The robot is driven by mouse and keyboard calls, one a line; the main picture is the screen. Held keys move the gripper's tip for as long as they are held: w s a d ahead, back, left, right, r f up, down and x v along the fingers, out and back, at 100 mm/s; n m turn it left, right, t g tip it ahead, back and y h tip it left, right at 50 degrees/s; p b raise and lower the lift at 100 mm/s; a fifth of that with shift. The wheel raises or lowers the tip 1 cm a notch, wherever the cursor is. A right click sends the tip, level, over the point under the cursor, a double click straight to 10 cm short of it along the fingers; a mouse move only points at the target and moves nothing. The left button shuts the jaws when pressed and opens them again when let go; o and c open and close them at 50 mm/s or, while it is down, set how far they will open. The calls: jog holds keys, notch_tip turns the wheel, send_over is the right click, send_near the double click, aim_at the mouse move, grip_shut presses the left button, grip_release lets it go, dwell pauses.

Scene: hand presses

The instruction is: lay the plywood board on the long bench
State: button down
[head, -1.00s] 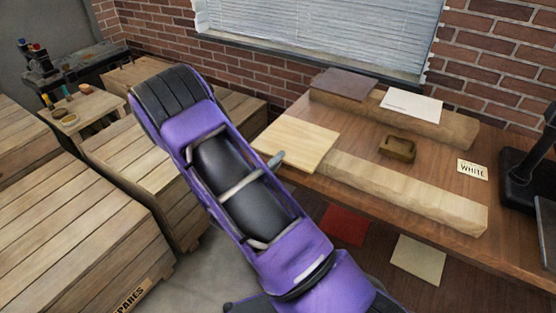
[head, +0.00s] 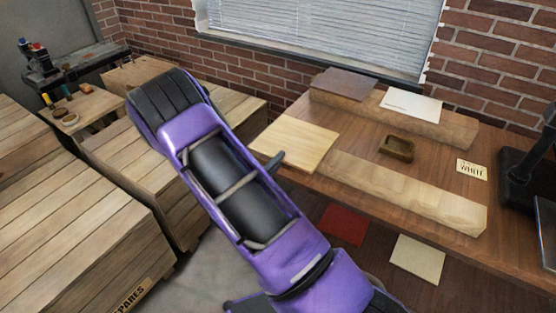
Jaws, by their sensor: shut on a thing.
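The plywood board (head: 298,144) is a pale, square, flat panel at the left end of the long bench (head: 345,141), which has a brown wooden top. It lies about level, over or on the near-left end of the bench. I cannot tell whether its underside touches the bench or the beams. My gripper (head: 276,160) is at the board's near-left edge, shut on it. Only a small dark finger shows; my purple arm hides the rest of the gripper.
Two long wooden beams, one at the back (head: 430,122) and one in front (head: 410,195), lie on the bench. Dark and white sheets rest on the back beam. A brown dish (head: 396,148) and a "WHITE" card (head: 472,169) sit rightward. A black press (head: 525,170) stands far right. Crates (head: 70,235) fill the left.

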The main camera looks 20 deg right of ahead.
dwell(0.4)
jog(key=c, duration=0.7)
grip_release()
jog(key=shift+o, duration=0.2)
jog(key=p+v, duration=0.1)
jog(key=v, duration=0.5)
jog(key=shift+s+a+p, duration=0.15)
jog(key=shift+a+p, duration=0.1)
jog(key=shift+p, duration=0.15)
dwell(0.6)
